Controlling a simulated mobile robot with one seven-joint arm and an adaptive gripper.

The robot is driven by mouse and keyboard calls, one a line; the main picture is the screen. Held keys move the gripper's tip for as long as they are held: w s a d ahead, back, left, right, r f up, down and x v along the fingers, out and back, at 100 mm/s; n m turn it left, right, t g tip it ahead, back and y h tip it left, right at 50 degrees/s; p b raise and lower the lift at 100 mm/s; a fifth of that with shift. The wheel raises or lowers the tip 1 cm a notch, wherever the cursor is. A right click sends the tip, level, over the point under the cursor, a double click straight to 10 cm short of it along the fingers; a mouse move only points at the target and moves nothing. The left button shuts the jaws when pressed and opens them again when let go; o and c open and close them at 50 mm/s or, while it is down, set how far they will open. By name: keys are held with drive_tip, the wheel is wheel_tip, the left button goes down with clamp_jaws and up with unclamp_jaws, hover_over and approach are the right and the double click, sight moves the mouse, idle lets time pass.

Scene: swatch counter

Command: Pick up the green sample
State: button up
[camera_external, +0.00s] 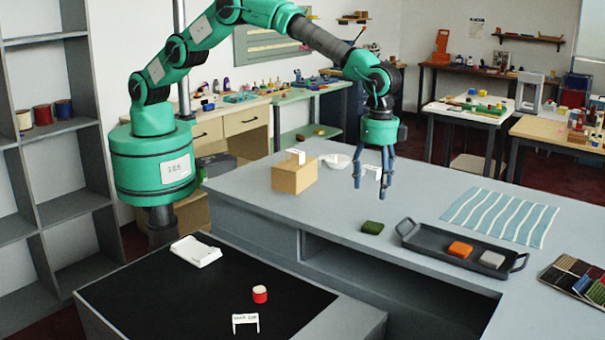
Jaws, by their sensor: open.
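The green sample (372,227) is a small dark green block lying on the grey counter (330,220), just left of a dark tray. My gripper (372,190) hangs above the counter, pointing down, with its fingers apart and nothing between them. It is higher than the green sample and appears apart from it. The dark tray (425,240) has two handles and holds an orange sample (460,249) and a grey sample (491,259).
A striped cloth (500,217) lies behind the tray, and a swatch book (580,278) is at the right edge. A cardboard box (294,177) and a white bowl (335,161) stand left of my gripper. A lower black surface (200,290) is in front.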

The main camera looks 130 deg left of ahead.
hover_over(373, 226)
wheel_tip(373, 226, down, 7)
drive_tip(key=shift+a+r, duration=0.1)
drive_tip(key=shift+r, duration=0.05)
idle(0.4)
drive_tip(key=shift+f+p, duration=0.3)
drive_tip(key=shift+f, duration=2.35)
drive_tip(key=shift+c, duration=0.3)
drive_tip(key=c, duration=0.8)
